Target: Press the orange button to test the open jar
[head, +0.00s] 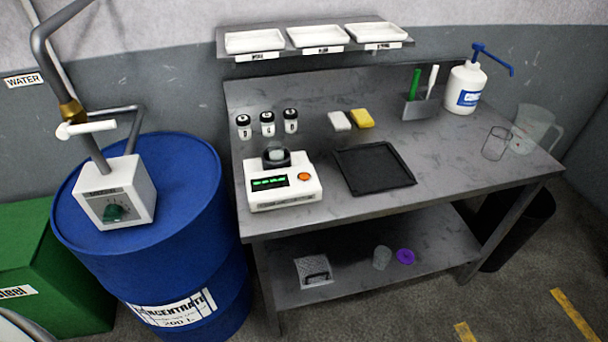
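A white tester (283,187) stands near the left front of the grey bench. The round orange button (304,177) is on its front panel, right of a dark display (269,183) with green characters. A dark round well (277,157) sits on top of the tester, with something small and pale in it; I cannot tell whether this is the open jar. Three small jars (267,124) with black tops and white labels stand in a row behind the tester. Neither of my grippers is in view.
A black tray (373,168) lies right of the tester. A sponge (363,118), white bottle (464,88), glass (495,143) and clear jug (531,128) stand further back or right. A blue drum (146,205) with a mixer unit (115,192) is at left. The bench's front right is clear.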

